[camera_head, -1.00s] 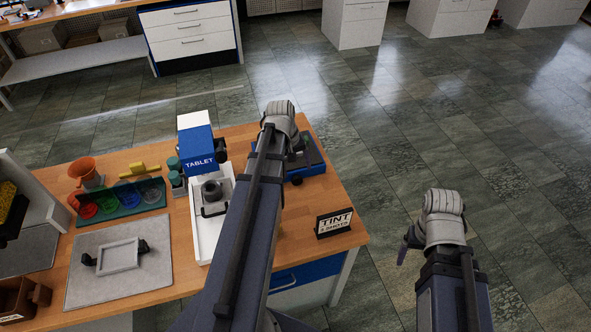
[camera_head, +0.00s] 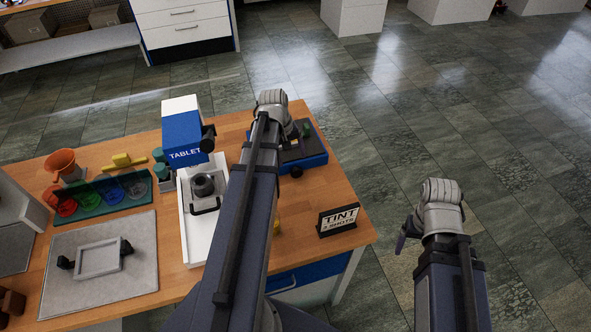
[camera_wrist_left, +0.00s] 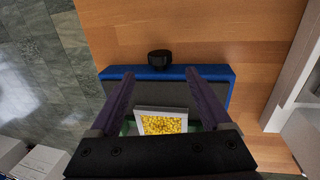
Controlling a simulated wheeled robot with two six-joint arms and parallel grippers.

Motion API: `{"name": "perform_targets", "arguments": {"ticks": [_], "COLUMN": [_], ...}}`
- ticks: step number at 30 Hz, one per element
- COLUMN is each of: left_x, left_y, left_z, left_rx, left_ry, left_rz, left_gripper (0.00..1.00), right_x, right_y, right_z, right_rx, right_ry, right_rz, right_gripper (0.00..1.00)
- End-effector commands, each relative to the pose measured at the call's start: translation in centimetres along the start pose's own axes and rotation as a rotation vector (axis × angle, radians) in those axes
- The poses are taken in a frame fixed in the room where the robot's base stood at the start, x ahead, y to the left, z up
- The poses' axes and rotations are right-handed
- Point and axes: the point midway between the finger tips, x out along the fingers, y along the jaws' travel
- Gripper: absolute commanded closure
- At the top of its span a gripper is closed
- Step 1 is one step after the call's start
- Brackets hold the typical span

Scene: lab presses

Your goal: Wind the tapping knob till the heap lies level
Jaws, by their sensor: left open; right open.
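The blue tapping device (camera_head: 318,162) stands at the table's right side, partly hidden by my left arm. Its black knob (camera_head: 296,172) is on the near side; it also shows in the left wrist view (camera_wrist_left: 160,57). The heap of yellow grains (camera_wrist_left: 164,124) lies in a white square tray (camera_wrist_left: 153,110) on the device, partly covered by the gripper body. My left gripper (camera_wrist_left: 160,74) is open above the device, its fingers pointing toward the knob with nothing between them. My right gripper (camera_head: 404,233) is open and empty over the floor, right of the table.
A white and blue TABLET press (camera_head: 184,140) stands left of my left arm. A TINT sign (camera_head: 339,219) stands at the table's right front. Coloured cups (camera_head: 100,198), an orange funnel (camera_head: 62,165) and a grey mat (camera_head: 62,279) with a frame lie further left.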

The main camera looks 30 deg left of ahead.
Motion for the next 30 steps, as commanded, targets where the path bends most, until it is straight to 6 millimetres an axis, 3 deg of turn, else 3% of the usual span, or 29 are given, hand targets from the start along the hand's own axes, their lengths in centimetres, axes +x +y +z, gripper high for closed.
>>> {"name": "perform_targets", "arguments": {"ticks": [8, 21, 30], "left_x": [1.9, 7.2, 7.7], "left_y": [-0.1, -0.1, 0.0], "left_z": [0.0, 0.0, 0.0], "left_rx": [0.001, 0.001, 0.000], "left_ry": [0.000, 0.000, 0.000], "left_rz": [0.000, 0.000, 0.001], "left_gripper": [0.19, 0.19, 0.19], "right_x": [1.9, 7.1, 7.5], "right_y": [-0.2, -0.7, -0.7], "right_z": [-0.1, -0.4, -0.5], "right_rx": [0.000, 0.001, 0.001], "right_ry": [0.000, 0.000, 0.000], "right_rz": [0.000, 0.000, 0.000], "right_gripper": [0.19, 0.19, 0.19]}}
